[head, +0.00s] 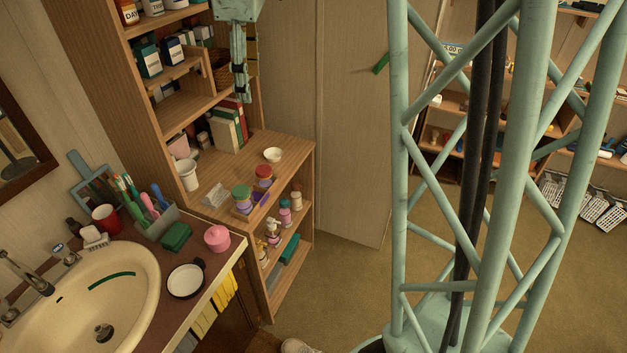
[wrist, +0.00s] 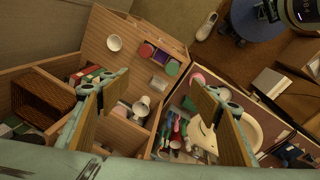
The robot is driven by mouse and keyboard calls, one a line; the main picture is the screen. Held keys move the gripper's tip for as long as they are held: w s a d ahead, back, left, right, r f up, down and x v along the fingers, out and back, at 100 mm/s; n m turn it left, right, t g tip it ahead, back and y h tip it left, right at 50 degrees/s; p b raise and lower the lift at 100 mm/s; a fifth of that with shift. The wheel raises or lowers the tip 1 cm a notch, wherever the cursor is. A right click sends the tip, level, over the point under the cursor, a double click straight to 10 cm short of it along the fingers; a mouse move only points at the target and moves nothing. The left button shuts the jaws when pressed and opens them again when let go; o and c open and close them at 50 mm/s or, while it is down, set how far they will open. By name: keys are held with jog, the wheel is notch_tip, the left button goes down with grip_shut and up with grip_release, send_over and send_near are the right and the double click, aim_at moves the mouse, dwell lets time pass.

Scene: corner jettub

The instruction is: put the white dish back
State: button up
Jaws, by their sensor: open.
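A small white dish (head: 272,155) sits upright on the wooden cabinet top, near its back right part. It also shows in the wrist view (wrist: 114,43), at the upper left on bare wood. My gripper (head: 241,94) hangs at the top of the head view, in front of the tall shelves and above the cabinet top, apart from the dish. In the wrist view my gripper's two fingers (wrist: 158,96) are spread wide with nothing held between them. A round, flat white thing with a dark rim (head: 185,281) lies by the sink.
Red and green jars (head: 263,177), a white cup (head: 188,174) and upright books (head: 228,125) share the cabinet top. Tall shelves (head: 185,102) rise behind at left. A pink pot (head: 217,238) and brushes stand by the sink (head: 120,270). The cabinet top around the dish is clear.

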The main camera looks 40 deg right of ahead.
jog(key=s+a+r+m, duration=0.1)
jog(key=s+a+r, duration=0.15)
jog(key=s, duration=0.35)
jog(key=s+a+r+m, duration=0.2)
jog(key=s+r, duration=0.1)
jog(key=s, duration=0.3)
jog(key=s+a+f+m+t, duration=0.1)
jog(key=s+a+m, duration=0.1)
jog(key=s, duration=1.2)
jog(key=s+a+f+m+t, duration=0.1)
jog(key=s+m, duration=0.4)
jog(key=s, duration=0.9)
jog(key=a+f, duration=0.1)
jog(key=a, duration=0.1)
jog(key=shift+s+a, duration=0.3)
jog(key=shift+s, duration=0.05)
jog(key=shift+w+f+b, duration=0.1)
jog(key=shift+f+b, duration=0.3)
jog(key=shift+b, duration=0.15)
